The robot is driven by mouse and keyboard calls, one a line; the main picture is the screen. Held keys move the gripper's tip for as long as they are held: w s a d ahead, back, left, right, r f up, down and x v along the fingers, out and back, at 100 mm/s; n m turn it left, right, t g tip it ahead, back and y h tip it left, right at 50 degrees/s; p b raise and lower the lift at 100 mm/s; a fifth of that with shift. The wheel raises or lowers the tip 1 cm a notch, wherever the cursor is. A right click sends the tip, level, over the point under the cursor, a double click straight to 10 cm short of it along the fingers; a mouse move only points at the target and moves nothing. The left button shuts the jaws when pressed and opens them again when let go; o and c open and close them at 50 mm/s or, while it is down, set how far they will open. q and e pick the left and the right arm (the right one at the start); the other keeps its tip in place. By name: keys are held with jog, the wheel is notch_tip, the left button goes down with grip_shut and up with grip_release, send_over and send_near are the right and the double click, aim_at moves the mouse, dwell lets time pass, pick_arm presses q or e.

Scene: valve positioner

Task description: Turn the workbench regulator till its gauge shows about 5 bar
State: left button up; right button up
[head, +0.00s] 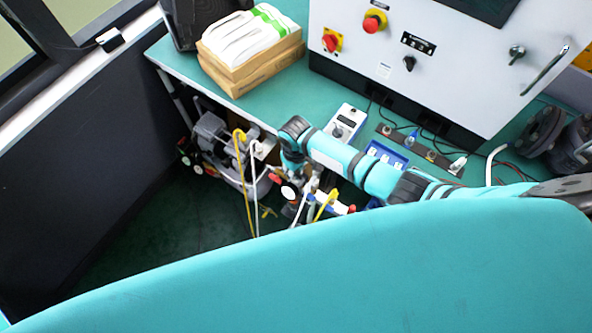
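My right arm reaches in from the right across the front of the workbench (214,81). Its gripper (292,174) points down just off the bench's front edge, small and partly hidden by my own wrist. A small round gauge with a pale face (289,191) shows right below the gripper; its needle and scale are too small to read. The regulator body and its knob cannot be made out clearly among the fittings and my gripper there. I cannot tell whether the fingers touch or hold the knob. My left gripper is not in view.
Yellow and white hoses (247,190) hang left of the gauge. A grey machine (214,135) stands under the bench. On the bench are a white meter box (346,122), a blue tray (388,154), a stacked carton (250,66) and a control cabinet (460,75). The floor at left is clear.

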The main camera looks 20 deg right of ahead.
jog(key=o, duration=0.3)
jog(key=shift+o, duration=0.2)
notch_tip(320, 180, up, 12)
dwell(0.4)
dwell(0.4)
